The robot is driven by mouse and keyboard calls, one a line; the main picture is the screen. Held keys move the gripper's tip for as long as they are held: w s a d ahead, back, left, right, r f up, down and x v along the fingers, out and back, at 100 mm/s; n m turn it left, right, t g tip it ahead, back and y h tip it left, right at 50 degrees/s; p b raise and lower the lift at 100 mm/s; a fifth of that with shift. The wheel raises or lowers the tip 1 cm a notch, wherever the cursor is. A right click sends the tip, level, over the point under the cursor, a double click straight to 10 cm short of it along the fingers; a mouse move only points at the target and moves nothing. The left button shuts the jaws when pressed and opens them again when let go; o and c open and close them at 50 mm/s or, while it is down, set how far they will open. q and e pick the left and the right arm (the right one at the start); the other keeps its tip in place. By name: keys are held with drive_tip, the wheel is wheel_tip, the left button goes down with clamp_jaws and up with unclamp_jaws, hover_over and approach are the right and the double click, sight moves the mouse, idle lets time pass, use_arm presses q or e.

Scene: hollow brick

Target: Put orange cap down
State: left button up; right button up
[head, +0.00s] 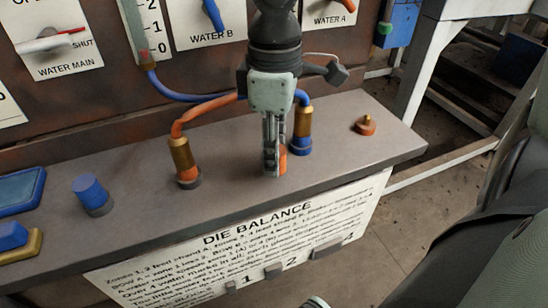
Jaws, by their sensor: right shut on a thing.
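My right gripper (273,170) points straight down over the middle of the grey ledge (235,195). It is shut on the orange cap (282,161), which shows only as a small orange patch at the fingertips; the fingers hide the rest. The fingertips are at or just above the ledge top; I cannot tell whether the cap touches it. My left gripper is not in view.
A brass fitting (182,155) with an orange hose stands left of the gripper. Another fitting (303,124) with a blue hose stands close on its right. An orange-based brass stub (365,126) is farther right, a blue cap (91,191) farther left.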

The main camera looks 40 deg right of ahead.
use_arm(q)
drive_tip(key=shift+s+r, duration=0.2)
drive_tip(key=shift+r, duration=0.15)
use_arm(e)
drive_tip(key=shift+f, duration=0.6)
drive_tip(key=shift+f, duration=0.2)
drive_tip(key=o, duration=0.8)
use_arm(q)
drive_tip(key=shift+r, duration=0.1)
use_arm(e)
drive_tip(key=shift+r, duration=0.15)
drive_tip(key=shift+r, duration=0.35)
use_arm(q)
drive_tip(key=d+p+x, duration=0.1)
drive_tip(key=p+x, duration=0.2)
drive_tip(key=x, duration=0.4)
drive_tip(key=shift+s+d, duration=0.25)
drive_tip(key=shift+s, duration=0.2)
use_arm(e)
wheel_tip(320, 180, up, 11)
drive_tip(key=shift+r, duration=0.2)
